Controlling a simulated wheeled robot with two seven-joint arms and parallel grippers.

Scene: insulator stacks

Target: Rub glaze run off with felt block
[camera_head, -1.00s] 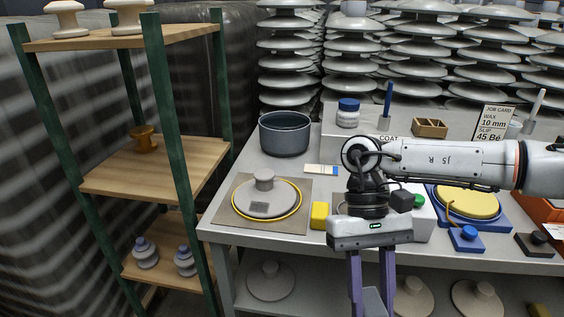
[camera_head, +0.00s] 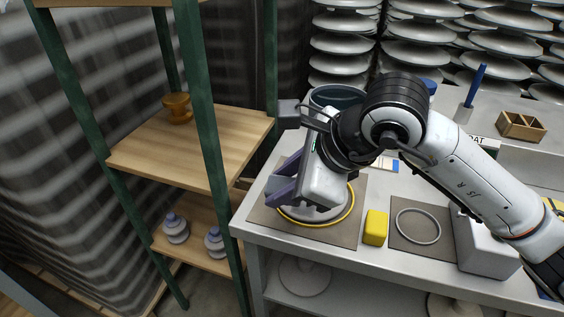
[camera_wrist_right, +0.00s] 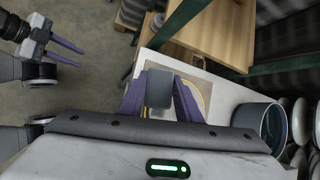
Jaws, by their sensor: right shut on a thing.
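The pale grey insulator disc (camera_head: 312,214) with a yellow rim lies on a brown mat (camera_head: 262,219) near the bench's left end. My right gripper (camera_head: 275,186) is over it, tilted, with its purple fingers pointing left, and hides most of its top. In the right wrist view this gripper (camera_wrist_right: 160,84) is shut on a grey block (camera_wrist_right: 160,90), apparently the felt block. The glaze run is hidden. I cannot tell whether the block touches the disc. My left gripper (camera_wrist_right: 72,55) shows only in the wrist view, apart from the bench, its fingers spread and empty.
A yellow block (camera_head: 375,228) and a second mat with a grey ring (camera_head: 418,226) lie right of the disc. A dark grey pot (camera_head: 336,97) stands behind my right wrist. A wooden shelf rack (camera_head: 185,145) with green posts stands close on the left.

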